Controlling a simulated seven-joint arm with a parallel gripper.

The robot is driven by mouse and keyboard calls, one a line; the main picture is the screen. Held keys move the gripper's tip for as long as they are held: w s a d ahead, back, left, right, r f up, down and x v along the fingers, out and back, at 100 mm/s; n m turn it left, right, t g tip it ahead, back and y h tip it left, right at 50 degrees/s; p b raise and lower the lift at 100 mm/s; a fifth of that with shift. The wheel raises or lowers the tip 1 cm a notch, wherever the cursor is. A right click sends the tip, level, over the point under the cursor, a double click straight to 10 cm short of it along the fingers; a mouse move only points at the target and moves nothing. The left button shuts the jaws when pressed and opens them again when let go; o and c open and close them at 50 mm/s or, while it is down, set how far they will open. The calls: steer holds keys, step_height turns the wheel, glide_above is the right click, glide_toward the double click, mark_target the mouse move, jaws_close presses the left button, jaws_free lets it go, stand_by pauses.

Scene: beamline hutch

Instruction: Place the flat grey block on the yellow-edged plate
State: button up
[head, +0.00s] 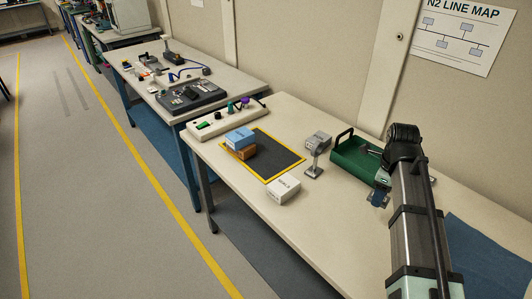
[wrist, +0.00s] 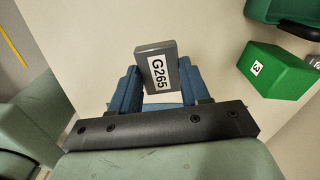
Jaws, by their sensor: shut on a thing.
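My gripper (wrist: 155,88) is shut on the flat grey block (wrist: 157,66), labelled G265, which sits between its blue fingers in the wrist view. In the head view my gripper (head: 380,197) is at the right, over the table near the green tray; the held block cannot be clearly made out there. The yellow-edged plate (head: 283,161) lies flat on the table to the left, apart from my gripper. Its dark middle is largely bare. A blue box (head: 240,138) and an orange-brown block (head: 243,152) are at its left side.
A white box (head: 283,190) is by the plate's front edge. A small metal stand (head: 315,160) and a grey box (head: 318,140) are at its right. A green tray (head: 346,158) with a handle stands behind my gripper. The wrist view shows a green block (wrist: 274,72).

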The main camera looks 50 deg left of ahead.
steer(key=s+a+n, duration=0.2)
steer(key=s+a, duration=0.2)
steer(key=a, duration=0.8)
glide_above(277, 154)
steer(key=shift+f, duration=4.55)
steer(key=shift+f, duration=0.15)
steer(key=o, duration=1.1)
